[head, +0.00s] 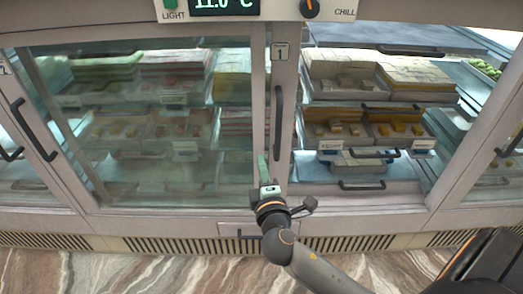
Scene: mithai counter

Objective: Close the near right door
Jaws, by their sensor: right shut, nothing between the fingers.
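The near right door shows as an upright light frame (285,105) with a black bar handle (278,122) and a tag marked 1, near the middle of the counter front. The opening to its right (360,195) looks clear of glass, with trays plainly visible inside. To its left, tinted glass (170,190) covers the shelves. My right gripper (263,162) is shut and empty, with green fingertips pointing up. It is at the left side of the door's lower frame, below and left of the handle; whether it touches is unclear. My left gripper is not in view.
Sweets trays (365,128) with black handles fill the shelves behind the opening. A panel (225,8) with a display, light switch and chill knob is above. Other handled doors flank the counter. A vented plinth (160,244) runs below, above a marbled floor (130,275).

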